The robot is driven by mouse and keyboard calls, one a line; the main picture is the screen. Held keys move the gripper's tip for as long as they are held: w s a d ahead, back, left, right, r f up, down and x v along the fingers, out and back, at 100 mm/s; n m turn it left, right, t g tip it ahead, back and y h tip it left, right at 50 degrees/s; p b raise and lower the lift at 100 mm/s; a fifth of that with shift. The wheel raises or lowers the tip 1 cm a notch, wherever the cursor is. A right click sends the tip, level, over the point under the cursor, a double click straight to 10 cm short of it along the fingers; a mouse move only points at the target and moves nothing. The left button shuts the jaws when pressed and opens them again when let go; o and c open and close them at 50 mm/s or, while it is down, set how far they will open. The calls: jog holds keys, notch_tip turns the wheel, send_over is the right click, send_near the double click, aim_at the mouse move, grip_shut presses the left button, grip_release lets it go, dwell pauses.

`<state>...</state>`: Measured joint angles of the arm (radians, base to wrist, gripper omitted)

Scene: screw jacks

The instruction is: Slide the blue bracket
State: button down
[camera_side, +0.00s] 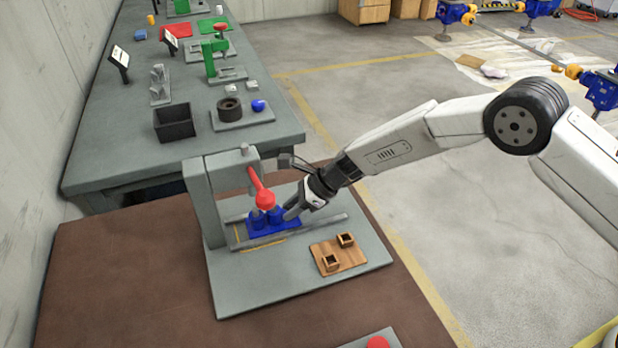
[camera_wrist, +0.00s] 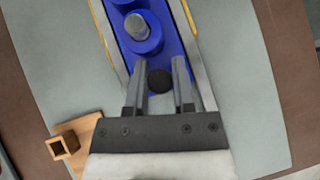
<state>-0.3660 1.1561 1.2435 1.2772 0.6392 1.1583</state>
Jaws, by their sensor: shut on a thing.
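The blue bracket (camera_side: 288,229) lies in a grey rail channel on the grey base plate of the press. It carries raised blue round sockets, and a grey pin stands in one of them. The bracket also shows in the wrist view (camera_wrist: 172,20), running up and away from my gripper. My gripper (camera_side: 292,212) is at the right end of the bracket. In the wrist view its two fingers (camera_wrist: 160,75) straddle a dark round knob at the bracket's near end and are shut on it. The red-handled press arm (camera_side: 262,190) hangs over the bracket and hides part of it.
A wooden block with two square sockets (camera_side: 339,256) sits on the base plate in front of the channel. The grey press column (camera_side: 204,205) stands at the left. A workbench behind holds a black bin (camera_side: 175,122) and other fixtures.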

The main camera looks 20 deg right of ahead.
jog(key=shift+w+r, duration=0.1)
jog(key=shift+r, duration=0.05)
jog(key=d, duration=1)
jog(key=shift+d, duration=0.25)
jog(key=c, duration=0.5)
grip_release()
jog(key=shift+d, duration=0.1)
jog(key=shift+c, duration=0.2)
jog(key=shift+o, duration=0.4)
jog(key=shift+v, duration=3.8)
